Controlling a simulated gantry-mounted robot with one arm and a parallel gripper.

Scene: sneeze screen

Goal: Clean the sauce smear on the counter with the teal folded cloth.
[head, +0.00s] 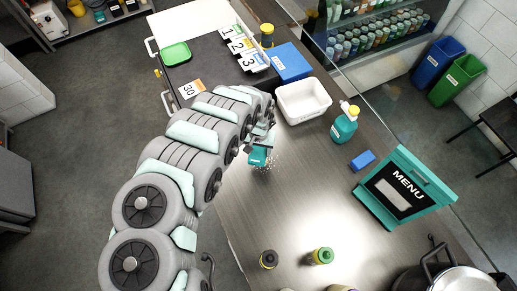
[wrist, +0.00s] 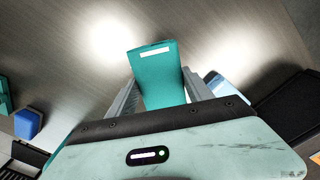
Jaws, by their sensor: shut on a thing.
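The teal folded cloth (head: 258,156) is held in my gripper (head: 259,147) over the counter (head: 310,190), at the middle of the head view. In the wrist view the cloth (wrist: 156,78) sticks out beyond the two grey fingers of my gripper (wrist: 161,92), which are shut on it. It has a white label near its far end. A patch of pale specks (head: 265,169) shows on the counter just below the cloth in the head view; it may be the sauce smear, partly hidden. I cannot tell whether the cloth touches the counter.
A white tub (head: 303,101) and blue box (head: 289,62) stand behind my gripper. A teal-and-yellow bottle (head: 344,127), blue block (head: 362,160) and menu stand (head: 402,188) are to the right. Two small bottles stand near the front. The counter between is clear.

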